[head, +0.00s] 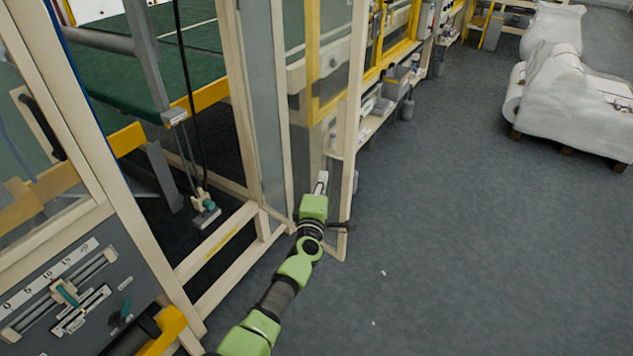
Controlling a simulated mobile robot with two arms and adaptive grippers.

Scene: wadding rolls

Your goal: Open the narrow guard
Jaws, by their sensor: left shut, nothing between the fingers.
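The narrow guard (347,140) is a tall beige-framed panel with a see-through pane, beside the machine's beige post. It stands at an angle to the machine front, its free edge out over the grey floor. My left gripper (322,177) is shut and empty. It is at the lower part of the guard, close to the inner side of its free-edge upright. I cannot tell whether it touches the frame. A small dark part (341,227) shows low on the guard by my wrist. My right gripper is not in view.
A control panel with sliders (62,293) is at lower left. A green machine bed (130,80) lies behind the beige frame. A shelf with boxes (385,105) runs along the machine beyond the guard. White-wrapped rolls (570,105) stand at upper right. The floor between is mostly clear.

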